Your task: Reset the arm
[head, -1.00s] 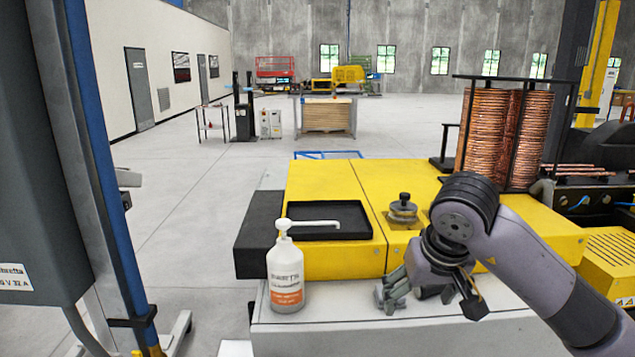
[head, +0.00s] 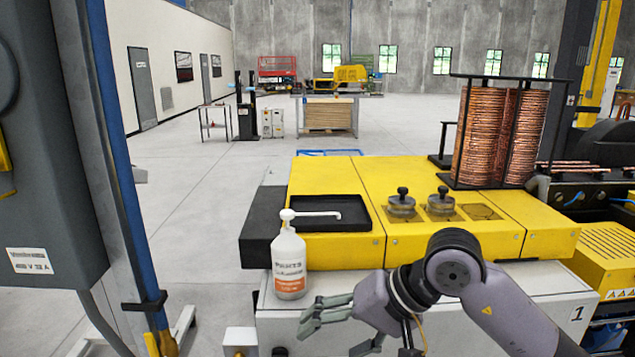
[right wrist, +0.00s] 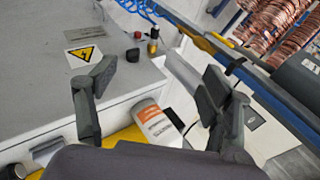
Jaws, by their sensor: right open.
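My right arm comes in from the lower right in the head view. Its gripper (head: 335,325) is open and empty, in front of the yellow machine (head: 335,260) and low beside the white pump bottle (head: 289,265). The bottle stands upright on the white ledge at the machine's front, just left of the fingers. In the right wrist view the two fingers (right wrist: 150,85) are spread apart, with the bottle (right wrist: 155,122) showing beyond and between them. Whether the fingers touch the bottle cannot be told. My left gripper is not in view.
A black tray (head: 300,228) and two knobbed metal pieces (head: 402,203) sit on the machine top. Copper coils (head: 485,135) stand in a black rack behind right. A grey cabinet with a blue post (head: 110,150) stands at left. Open floor (head: 190,200) lies between.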

